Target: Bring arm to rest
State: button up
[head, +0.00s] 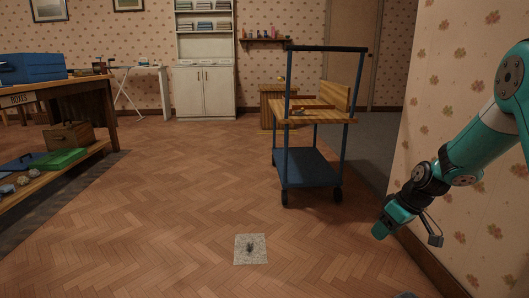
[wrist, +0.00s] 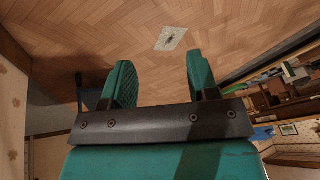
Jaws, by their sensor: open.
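My arm reaches in from the right edge of the head view, bent downward, with my gripper (head: 383,231) low beside the papered wall. In the wrist view my gripper (wrist: 160,78) shows two green fingers set wide apart, with nothing between them but floor in the distance. It holds nothing. The fingertips hang above the floor and appear apart from the wall.
A blue trolley (head: 308,167) with a wooden top stands ahead, left of my arm. A pale square (head: 250,249) with a small dark thing lies on the parquet; it also shows in the wrist view (wrist: 171,39). The papered wall (head: 455,150) is close on the right. A workbench (head: 100,88) stands left. Middle floor is open.

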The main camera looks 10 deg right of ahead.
jog(key=s+a+r+n+g+p, duration=0.1)
jog(key=s+a+r+p, duration=0.1)
jog(key=s+a+r, duration=0.55)
jog(key=s+a+r+n+g+p, duration=0.1)
jog(key=s+a+r+p, duration=0.15)
jog(key=a+r, duration=0.85)
jog(key=s+a+r+p, duration=0.1)
jog(key=s+a+r, duration=0.15)
jog(key=s, duration=0.35)
jog(key=s+a+r+g+p, duration=0.1)
jog(key=s+a, duration=0.2)
jog(key=s, duration=0.3)
jog(key=s+a+r+p, duration=0.1)
jog(key=s+a+r, duration=0.15)
jog(key=s, duration=0.35)
notch_tip(320, 180, up, 37)
jog(key=p, duration=3.7)
jog(key=shift+a+r+n+y, duration=0.15)
jog(key=shift+a+n+y, duration=0.15)
jog(key=shift+a+y, duration=0.1)
